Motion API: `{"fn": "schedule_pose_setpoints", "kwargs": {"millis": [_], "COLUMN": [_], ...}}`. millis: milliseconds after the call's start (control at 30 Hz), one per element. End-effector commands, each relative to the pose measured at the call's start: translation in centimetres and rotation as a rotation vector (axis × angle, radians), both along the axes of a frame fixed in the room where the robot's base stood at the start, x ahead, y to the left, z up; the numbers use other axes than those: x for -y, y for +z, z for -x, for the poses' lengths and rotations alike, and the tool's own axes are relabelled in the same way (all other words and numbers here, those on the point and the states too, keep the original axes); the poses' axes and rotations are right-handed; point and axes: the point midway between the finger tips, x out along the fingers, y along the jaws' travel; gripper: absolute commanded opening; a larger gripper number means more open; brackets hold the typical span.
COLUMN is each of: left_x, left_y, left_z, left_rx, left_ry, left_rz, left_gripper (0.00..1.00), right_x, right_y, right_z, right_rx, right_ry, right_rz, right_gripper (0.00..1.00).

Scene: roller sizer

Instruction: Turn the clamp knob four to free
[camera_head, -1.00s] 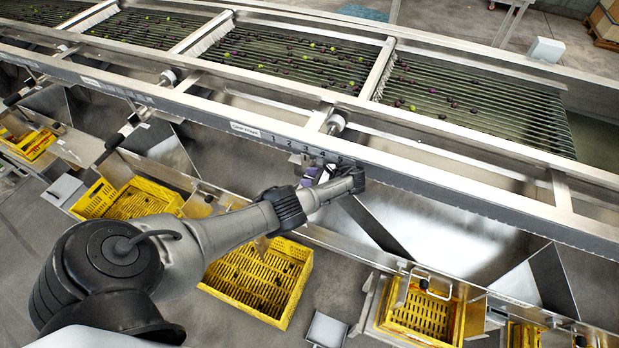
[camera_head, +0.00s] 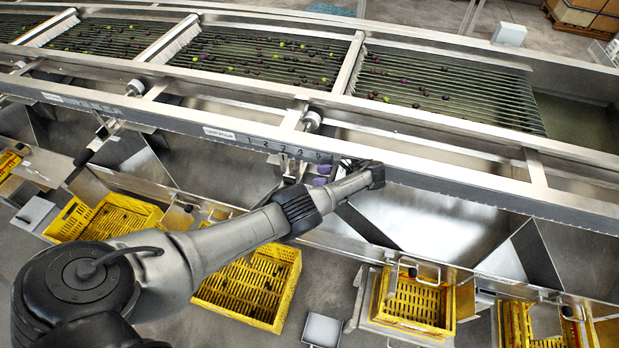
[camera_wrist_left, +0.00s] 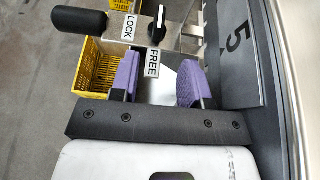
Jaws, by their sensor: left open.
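A black clamp knob (camera_wrist_left: 157,27) with a white pointer mark shows at the top of the left wrist view, on a metal bracket. The pointer is toward the top of the picture. A LOCK label (camera_wrist_left: 130,26) is to its left and a FREE label (camera_wrist_left: 152,64) is below it. My left gripper (camera_wrist_left: 158,74) is open, its two purple fingers apart and empty, short of the knob. In the head view the left gripper (camera_head: 323,174) is below the numbered strip (camera_head: 285,150), near the 5, partly behind my arm. I cannot tell the knob's number; the knob is hidden in the head view.
A dark plate marked 5 (camera_wrist_left: 236,45) stands close right of the fingers. A black handle (camera_wrist_left: 80,20) is left of the knob. A steel rail (camera_head: 450,190) runs above the gripper; yellow crates (camera_head: 250,285) stand below.

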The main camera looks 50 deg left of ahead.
Motion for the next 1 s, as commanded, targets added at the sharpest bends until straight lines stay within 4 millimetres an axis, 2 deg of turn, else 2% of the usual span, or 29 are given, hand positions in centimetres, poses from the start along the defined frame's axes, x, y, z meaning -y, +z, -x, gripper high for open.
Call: {"fn": "schedule_pose_setpoints", "kwargs": {"millis": [233, 833, 1000], "left_x": [1.1, 1.2, 1.7], "left_y": [0.6, 0.7, -0.3], "left_z": [-0.9, -0.9, -0.7], "left_rx": [0.0, -0.001, 0.02], "left_ry": [0.0, 0.0, -0.007], "left_rz": [-0.001, -0.001, 0.007], "left_gripper": [0.43, 0.43, 0.43], "right_x": [0.0, 0.3, 0.2], "right_y": [-0.5, -0.5, -0.5], "right_z": [0.0, 0.0, 0.0], "right_rx": [0.0, -0.001, 0.0], "right_ry": [0.001, 0.007, 0.005], "right_rz": [0.001, 0.01, 0.008], "right_gripper": [0.43, 0.43, 0.43]}}
